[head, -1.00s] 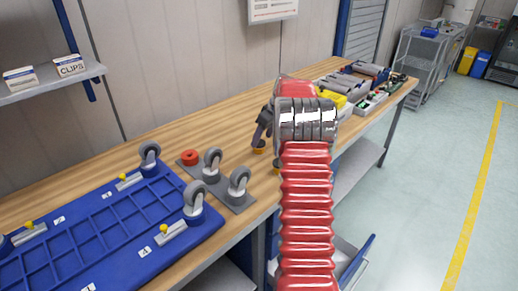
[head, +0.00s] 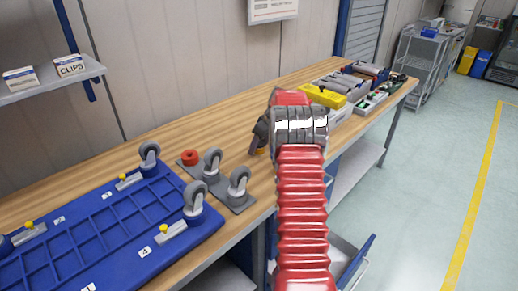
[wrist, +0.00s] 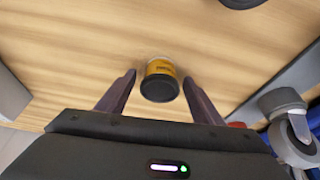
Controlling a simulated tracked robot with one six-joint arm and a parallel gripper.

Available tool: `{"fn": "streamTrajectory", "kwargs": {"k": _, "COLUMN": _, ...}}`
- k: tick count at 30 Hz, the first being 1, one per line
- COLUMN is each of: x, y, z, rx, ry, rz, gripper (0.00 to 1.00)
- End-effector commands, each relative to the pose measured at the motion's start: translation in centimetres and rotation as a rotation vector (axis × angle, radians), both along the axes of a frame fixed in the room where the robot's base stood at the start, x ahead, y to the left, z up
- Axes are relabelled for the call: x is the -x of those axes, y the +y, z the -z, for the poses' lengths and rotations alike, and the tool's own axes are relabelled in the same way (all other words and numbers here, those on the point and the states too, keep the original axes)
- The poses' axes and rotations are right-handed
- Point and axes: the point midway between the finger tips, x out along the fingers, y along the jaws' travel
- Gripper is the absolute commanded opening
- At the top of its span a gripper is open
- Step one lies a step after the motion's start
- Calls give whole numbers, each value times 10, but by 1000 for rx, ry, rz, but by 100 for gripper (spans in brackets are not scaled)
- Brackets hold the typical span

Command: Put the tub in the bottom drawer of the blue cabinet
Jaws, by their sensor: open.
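The tub (wrist: 160,82) is a small yellow pot with a dark lid, standing on the wooden bench in the wrist view. My gripper (wrist: 158,78) is open, with one finger on each side of the tub and visible gaps between. In the head view my gripper (head: 257,138) is low over the bench, mostly behind my red arm. A small yellow patch (head: 262,151) beside it looks like part of the tub. The blue cabinet (head: 334,174) is under the bench, partly hidden by my arm. A drawer (head: 346,251) sticks out low there; its full interior is hidden.
Casters (head: 238,186) on a grey plate and a blue tray (head: 100,232) lie left of my gripper. A yellow case (head: 324,96) and bins of parts are further back on the bench (head: 130,150). The floor at right is clear.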

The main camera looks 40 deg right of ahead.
Motion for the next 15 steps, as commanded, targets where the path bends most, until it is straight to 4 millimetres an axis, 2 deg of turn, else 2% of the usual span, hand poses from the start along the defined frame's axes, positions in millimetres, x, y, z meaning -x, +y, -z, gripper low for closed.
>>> {"fn": "streamTrajectory", "kwargs": {"k": 13, "x": 0, "y": 0, "z": -1, "rx": 0, "ry": 0, "rz": 0, "gripper": 60}}
{"fn": "streamTrajectory", "kwargs": {"k": 15, "x": 0, "y": 0, "z": -1, "rx": 0, "ry": 0, "rz": 0, "gripper": 57}}
